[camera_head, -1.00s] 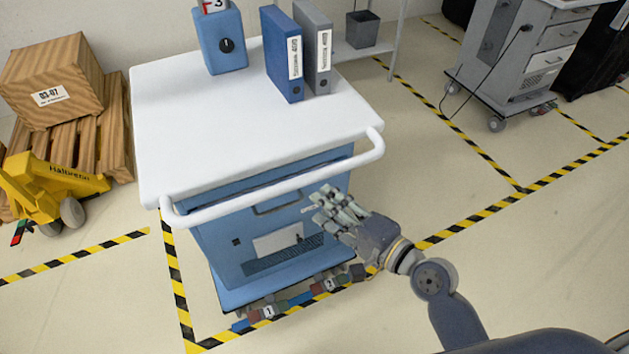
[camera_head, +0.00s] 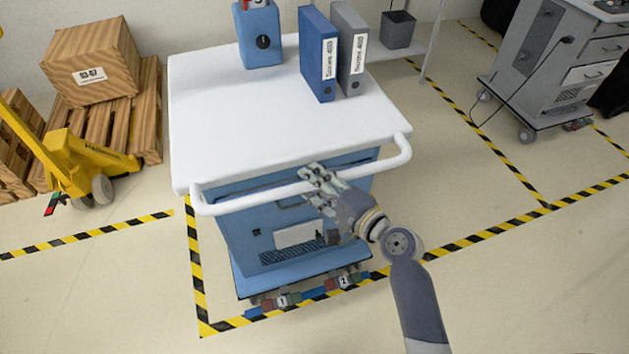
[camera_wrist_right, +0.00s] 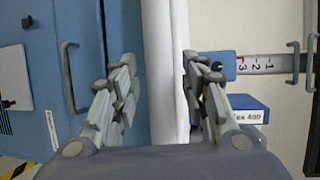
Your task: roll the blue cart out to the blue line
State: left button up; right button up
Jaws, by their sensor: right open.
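The blue cart (camera_head: 290,235) has a white top and a white push handle (camera_head: 300,188) along its front edge. It stands inside a bay marked by yellow-black tape. My right gripper (camera_head: 322,180) is open at the handle bar, right of its middle. In the right wrist view the white handle (camera_wrist_right: 167,70) runs between the spread fingers of my right gripper (camera_wrist_right: 160,85); I cannot tell if they touch it. Two numbered pedals (camera_head: 345,281) show at the cart's foot. My left gripper is not in view. No blue line shows.
A blue box (camera_head: 258,38), a blue binder (camera_head: 318,55) and a grey binder (camera_head: 350,50) stand on the cart top. A yellow pallet jack (camera_head: 75,165) and a pallet with a wooden crate (camera_head: 92,62) are left. A grey cart (camera_head: 550,65) stands right. The front floor is clear.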

jog(key=shift+w+a, duration=0.1)
jog(key=shift+a, duration=0.05)
jog(key=shift+c, duration=0.5)
grip_shut()
